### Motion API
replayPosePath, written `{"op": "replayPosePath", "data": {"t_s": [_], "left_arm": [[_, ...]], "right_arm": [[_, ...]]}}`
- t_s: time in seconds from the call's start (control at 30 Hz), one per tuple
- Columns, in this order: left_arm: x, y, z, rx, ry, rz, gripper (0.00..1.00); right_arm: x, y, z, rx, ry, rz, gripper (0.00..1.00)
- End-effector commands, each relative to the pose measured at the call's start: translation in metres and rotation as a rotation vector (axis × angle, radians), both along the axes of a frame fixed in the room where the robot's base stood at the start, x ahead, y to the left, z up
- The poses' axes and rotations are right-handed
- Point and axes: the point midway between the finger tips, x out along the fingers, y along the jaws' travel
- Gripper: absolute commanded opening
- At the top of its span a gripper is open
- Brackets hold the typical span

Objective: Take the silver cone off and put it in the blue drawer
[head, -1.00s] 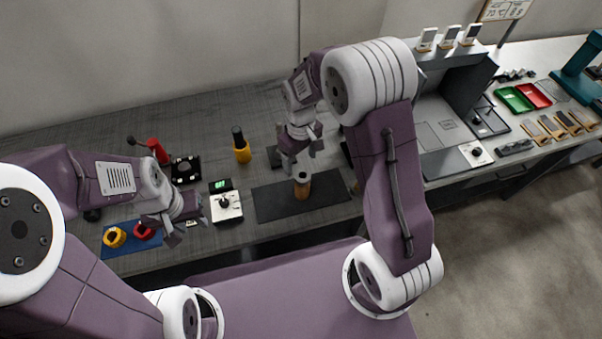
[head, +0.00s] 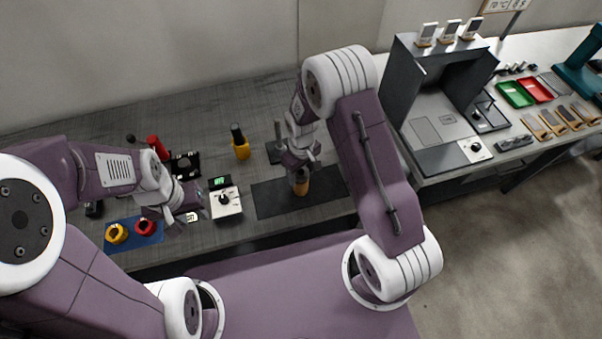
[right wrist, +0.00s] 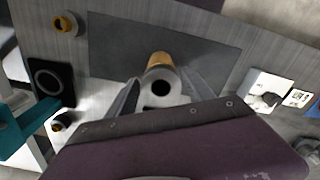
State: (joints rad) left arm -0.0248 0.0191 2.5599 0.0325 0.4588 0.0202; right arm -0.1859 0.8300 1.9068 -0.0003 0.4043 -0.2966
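A roll with an orange-brown body (head: 301,188) stands upright on a dark mat. In the right wrist view its brown side (right wrist: 160,60) shows behind a silver-grey cone (right wrist: 160,88) with a dark hole, facing the camera. My right gripper (head: 301,172) is right above the roll, with its fingers down around the top. In the right wrist view, the fingers of my right gripper (right wrist: 161,85) stand either side of the cone, seemingly with small gaps. My left gripper (head: 180,218) is open and empty near the white dial box.
The dark mat (head: 265,200) lies under the roll. A white box with a dial (head: 225,203) is left of it. A blue mat (head: 122,245) holds a yellow ring (head: 116,233) and a red ring (head: 145,227). A yellow bottle-like item (head: 241,150) stands behind.

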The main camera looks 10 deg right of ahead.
Motion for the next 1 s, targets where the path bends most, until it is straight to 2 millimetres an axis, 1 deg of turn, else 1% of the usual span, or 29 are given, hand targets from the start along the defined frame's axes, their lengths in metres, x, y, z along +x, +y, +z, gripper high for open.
{"op": "replayPosePath", "data": {"t_s": [0.03,0.07,0.1,0.17,0.2,0.43,0.53,0.67,0.77,1.0], "left_arm": [[0.0,0.0,0.0,0.0,0.0,0.0,0.36],[0.0,0.0,0.0,0.0,0.0,0.0,0.36],[0.0,0.0,0.0,0.0,0.0,0.0,0.36],[0.0,0.0,0.0,0.0,0.0,0.0,0.36],[0.0,0.0,0.0,0.0,0.0,0.0,0.36],[0.0,0.0,0.0,0.0,0.0,0.0,0.36],[0.0,0.0,-0.001,0.0,0.0,0.0,0.36],[0.0,0.0,-0.005,0.0,0.0,0.0,0.36],[0.0,0.0,-0.009,0.0,0.0,0.0,0.36],[0.0,0.0,-0.018,0.0,0.0,0.0,0.36]], "right_arm": [[0.0,0.0,0.0,0.0,0.0,0.0,0.43],[0.0,0.0,0.0,0.0,0.0,0.0,0.34],[0.0,0.0,0.0,0.0,0.0,0.0,0.23],[0.0,0.0,0.0,0.0,0.0,0.0,0.07],[0.0,0.0,0.0,0.0,0.0,0.0,0.0],[0.0,0.0,0.001,0.0,-0.001,0.0,0.0],[0.0,0.0,0.005,0.0,-0.001,0.0,0.0],[0.001,0.0,0.021,0.001,-0.005,0.0,0.0],[0.002,0.0,0.04,0.001,-0.006,0.0,0.0],[-0.049,-0.021,0.072,0.001,-0.004,-0.002,0.0]]}}
